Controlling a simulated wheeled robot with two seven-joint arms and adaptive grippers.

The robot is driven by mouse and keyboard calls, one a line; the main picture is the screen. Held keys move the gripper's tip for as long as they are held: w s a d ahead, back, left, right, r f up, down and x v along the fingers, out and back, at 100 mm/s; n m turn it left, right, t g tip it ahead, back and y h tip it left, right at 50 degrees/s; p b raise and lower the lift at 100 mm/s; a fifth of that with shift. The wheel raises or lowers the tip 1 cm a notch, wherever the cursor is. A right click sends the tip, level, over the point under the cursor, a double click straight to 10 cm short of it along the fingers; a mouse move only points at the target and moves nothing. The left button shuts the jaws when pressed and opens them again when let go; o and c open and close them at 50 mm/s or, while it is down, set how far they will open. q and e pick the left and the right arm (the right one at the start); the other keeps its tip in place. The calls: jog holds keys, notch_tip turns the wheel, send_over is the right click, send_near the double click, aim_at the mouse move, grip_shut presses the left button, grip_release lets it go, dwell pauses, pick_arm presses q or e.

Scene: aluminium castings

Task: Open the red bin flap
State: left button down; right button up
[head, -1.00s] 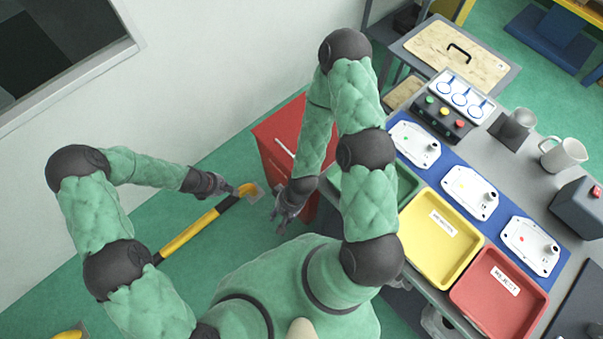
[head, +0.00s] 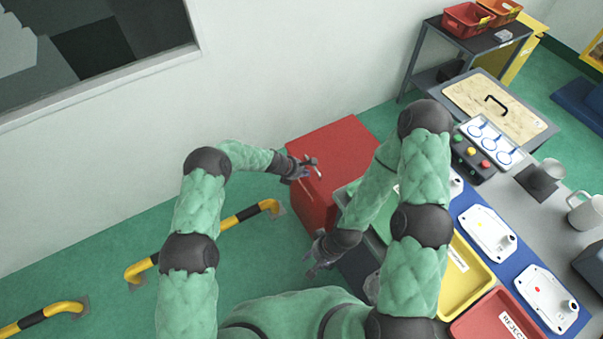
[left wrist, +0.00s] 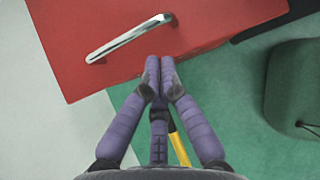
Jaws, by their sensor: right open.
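The red bin (head: 345,145) stands against the workbench's left end, and its flap looks closed. Its flap fills the top of the left wrist view (left wrist: 200,25) and carries a silver bar handle (left wrist: 130,38). My left gripper (head: 314,166) is at the bin's near upper edge. In the left wrist view its fingertips (left wrist: 159,64) lie over the flap's edge, just below and right of the handle, apparently not around it. Its fingers lie close together; whether it is shut is unclear. My right gripper (head: 318,262) is open and low, in front of the bin.
A yellow-black floor rail (head: 240,217) runs left of the bin. The workbench right of it bears a yellow tray (head: 466,270), a red reject tray (head: 485,318), white castings (head: 487,233) and mugs (head: 586,210). A wall is behind.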

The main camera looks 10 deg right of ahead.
aim_at(316, 176)
pick_arm(q)
jog(key=shift+b+x, duration=0.5)
jog(key=shift+x, duration=1.75)
pick_arm(e)
jog(key=shift+f, duration=0.65)
